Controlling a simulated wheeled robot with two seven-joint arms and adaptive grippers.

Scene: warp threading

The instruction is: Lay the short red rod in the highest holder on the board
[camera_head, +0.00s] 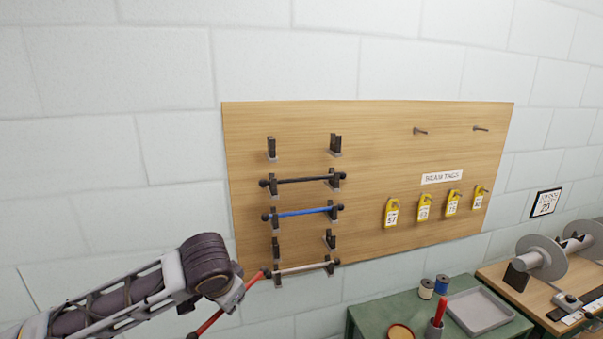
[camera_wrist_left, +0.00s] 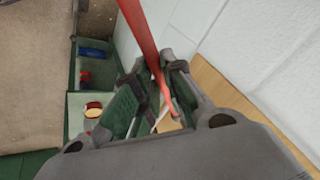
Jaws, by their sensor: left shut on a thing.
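The red rod (camera_head: 210,322) is held at a slant in my left gripper (camera_head: 240,291), low and left of the board (camera_head: 375,180). Its upper end is near the left end of the lowest, pale rod; whether they touch I cannot tell. In the left wrist view the red rod (camera_wrist_left: 140,32) runs from the top edge down between the fingers. The highest holder is a pair of dark brackets, left (camera_head: 271,148) and right (camera_head: 335,144), and it is empty. My right gripper is not in view.
Below it hang a black rod (camera_head: 303,180), a blue rod (camera_head: 303,212), an empty bracket pair (camera_head: 330,239) and the pale rod (camera_head: 302,268). Yellow tags (camera_head: 424,207) and pegs are at right. A green table (camera_head: 375,314) with spools and a grey tray stands below.

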